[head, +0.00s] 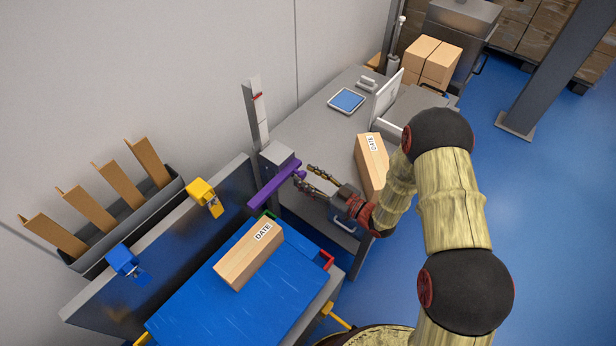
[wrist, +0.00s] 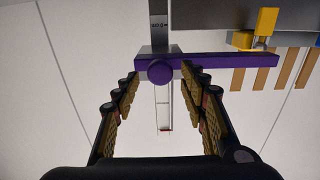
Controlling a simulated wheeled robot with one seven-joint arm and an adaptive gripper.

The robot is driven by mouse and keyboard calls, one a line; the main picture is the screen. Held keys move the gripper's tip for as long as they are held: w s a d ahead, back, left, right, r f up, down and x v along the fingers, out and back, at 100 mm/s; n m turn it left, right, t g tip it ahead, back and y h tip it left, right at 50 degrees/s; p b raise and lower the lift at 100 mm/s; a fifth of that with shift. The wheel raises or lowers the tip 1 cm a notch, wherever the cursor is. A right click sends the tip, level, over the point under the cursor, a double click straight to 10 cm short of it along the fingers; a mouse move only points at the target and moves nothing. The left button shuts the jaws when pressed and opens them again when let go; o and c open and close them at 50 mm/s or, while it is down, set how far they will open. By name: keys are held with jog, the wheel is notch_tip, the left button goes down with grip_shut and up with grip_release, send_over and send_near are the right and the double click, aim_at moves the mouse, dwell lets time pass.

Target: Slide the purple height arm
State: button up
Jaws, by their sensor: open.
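The purple height arm (head: 273,190) sticks out from a grey block on an upright post with a scale (head: 258,112), beside the wall. In the wrist view the purple arm (wrist: 205,62) runs across the top, with a round purple knob (wrist: 160,71) near its left end. My gripper (head: 304,177) is open, its fingers pointing at the purple arm near the knob end. In the wrist view my gripper (wrist: 163,86) has its fingers spread on both sides of the knob. I cannot tell whether a finger touches it.
A blue surface (head: 190,320) with a box marked DATE (head: 247,256) lies below the purple arm. Yellow (head: 205,196) and blue (head: 127,264) brackets sit on the grey panel to the left. A grey bench (head: 310,125) with a tablet (head: 347,101) and another box (head: 371,165) stands behind.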

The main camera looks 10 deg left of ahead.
jog(key=shift+d, duration=0.1)
jog(key=v, duration=1.2)
